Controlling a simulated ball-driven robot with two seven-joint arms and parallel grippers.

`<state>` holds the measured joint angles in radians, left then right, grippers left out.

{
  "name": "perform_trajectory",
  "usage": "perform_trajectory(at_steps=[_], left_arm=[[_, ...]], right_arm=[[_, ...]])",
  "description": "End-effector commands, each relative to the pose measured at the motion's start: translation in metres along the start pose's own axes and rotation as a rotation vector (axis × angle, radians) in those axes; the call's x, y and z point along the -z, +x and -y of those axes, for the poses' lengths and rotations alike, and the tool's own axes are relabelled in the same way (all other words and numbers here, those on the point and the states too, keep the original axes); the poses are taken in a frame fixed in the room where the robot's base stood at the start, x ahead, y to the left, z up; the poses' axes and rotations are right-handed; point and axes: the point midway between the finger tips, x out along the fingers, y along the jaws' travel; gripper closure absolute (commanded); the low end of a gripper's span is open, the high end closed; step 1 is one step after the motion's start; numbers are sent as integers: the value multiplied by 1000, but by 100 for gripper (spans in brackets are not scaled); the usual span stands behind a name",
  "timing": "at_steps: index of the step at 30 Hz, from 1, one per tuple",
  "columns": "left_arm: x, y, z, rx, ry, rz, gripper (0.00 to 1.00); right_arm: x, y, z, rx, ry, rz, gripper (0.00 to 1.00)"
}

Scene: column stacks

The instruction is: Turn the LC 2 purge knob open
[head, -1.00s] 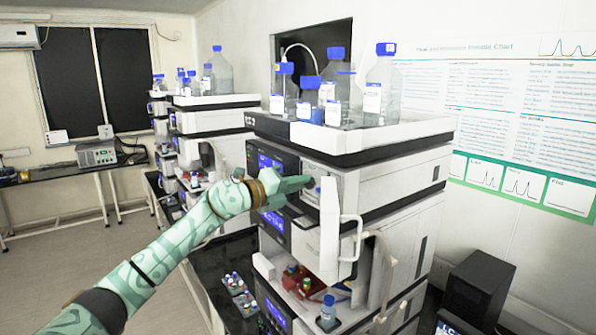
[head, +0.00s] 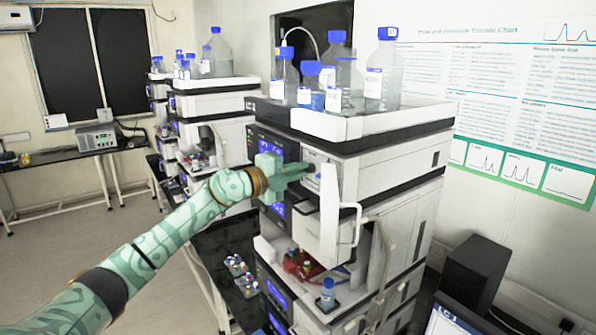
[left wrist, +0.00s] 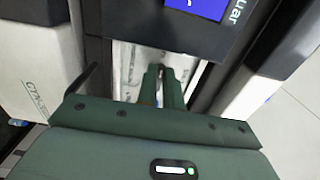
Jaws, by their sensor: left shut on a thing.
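My green left gripper (head: 311,168) reaches the upper front bay of the near instrument stack (head: 395,168). In the left wrist view its two fingers (left wrist: 163,86) are close together in front of a pale recessed panel (left wrist: 128,62). They are shut on the purge knob, which is mostly hidden by the fingers; a small dark bit of it (head: 318,175) shows at the fingertips in the head view. I cannot read the knob's angle. A white door (head: 331,215) with a handle stands open just right of the gripper. My right gripper is not in view.
Blue-capped bottles (head: 382,75) stand in the tray on top of the stack. Below are red-racked vials (head: 302,264) and a blue-capped bottle (head: 327,295). Another stack (head: 212,110) stands behind left. A black box (head: 475,272) is at right.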

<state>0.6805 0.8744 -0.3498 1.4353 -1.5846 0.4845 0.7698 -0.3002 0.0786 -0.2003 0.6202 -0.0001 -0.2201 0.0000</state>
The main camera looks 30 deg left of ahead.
Motion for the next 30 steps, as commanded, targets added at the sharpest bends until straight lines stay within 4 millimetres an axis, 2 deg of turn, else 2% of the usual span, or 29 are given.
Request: perform_trajectory(at_steps=[10, 12, 13, 23, 26, 30], left_arm=[[-2, 0, 1, 2, 1, 4, 100], [-2, 0, 1, 2, 1, 4, 75], [-1, 0, 1, 1, 1, 4, 70], [-1, -3, 0, 0, 1, 2, 70], [-2, -14, -3, -2, 3, 3, 70], [-2, -46, -7, -5, 5, 4, 70]], right_arm=[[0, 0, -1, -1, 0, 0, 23], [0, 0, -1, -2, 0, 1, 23], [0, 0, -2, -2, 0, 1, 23], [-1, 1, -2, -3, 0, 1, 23], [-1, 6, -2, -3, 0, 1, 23], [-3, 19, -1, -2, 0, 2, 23]])
